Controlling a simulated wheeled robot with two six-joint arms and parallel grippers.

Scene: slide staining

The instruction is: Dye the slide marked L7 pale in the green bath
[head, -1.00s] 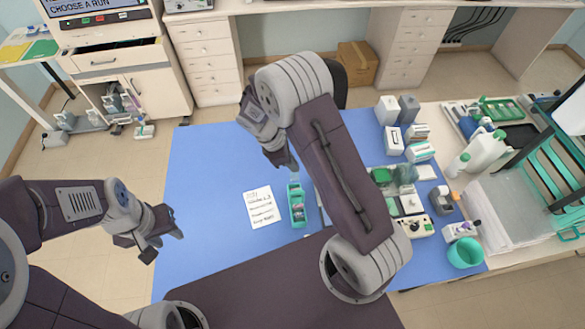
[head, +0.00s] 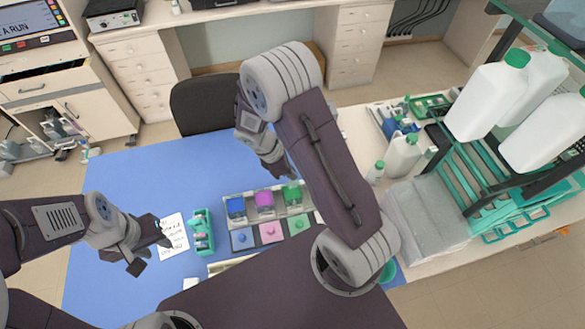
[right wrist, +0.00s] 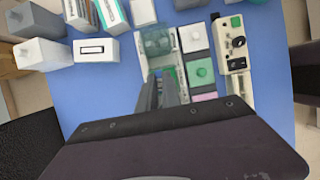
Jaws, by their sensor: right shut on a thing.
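The green bath (head: 292,194) is the right-hand one in a row with a blue bath (head: 235,206) and a magenta bath (head: 264,200). My right gripper (head: 288,172) is directly above or at the green bath. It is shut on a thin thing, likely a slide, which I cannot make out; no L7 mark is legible. In the right wrist view the fingers (right wrist: 161,96) cover much of the green bath (right wrist: 172,76). The turquoise slide rack (head: 202,232) stands left of the baths. My left gripper (head: 151,256) is open and empty beside the written sheet (head: 172,238).
Blue, pink (head: 271,231) and green (head: 298,224) lids lie in front of the baths. A clear greenish beaker (right wrist: 155,42) stands beside the green bath. A switch box (right wrist: 236,48) is nearby. White bottles (head: 488,98) stand on the right shelf. The blue table is clear at the back left.

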